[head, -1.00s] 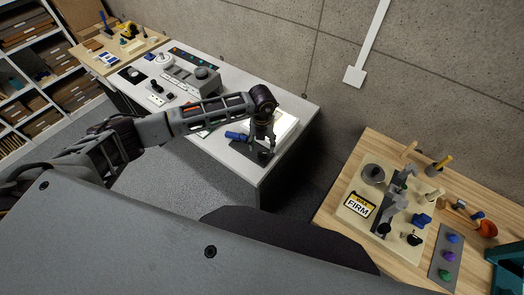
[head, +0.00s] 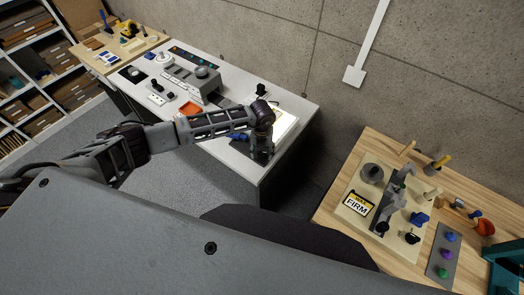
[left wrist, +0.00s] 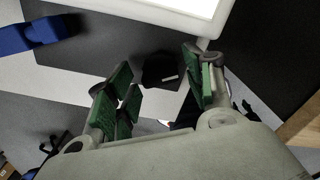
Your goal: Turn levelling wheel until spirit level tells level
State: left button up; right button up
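My left gripper (head: 262,153) is low over the front right part of the white table. In the left wrist view its green-padded fingers (left wrist: 160,92) are apart. A dark round knob with a white mark (left wrist: 160,70), perhaps the levelling wheel, shows beyond and between the fingertips, on a dark plate (left wrist: 85,57). I cannot tell whether the fingers touch it. No spirit level or bubble can be made out for sure. My right gripper is not in view.
A bright white panel (left wrist: 190,12) and a blue object (left wrist: 40,34) lie close to the left gripper. The white table (head: 225,160) also bears a grey machine (head: 197,80) and an orange tray (head: 190,108). A wooden table (head: 335,200) with a fixture stands right, across a gap.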

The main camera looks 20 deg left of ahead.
pick_arm(q)
jog(key=c, duration=0.8)
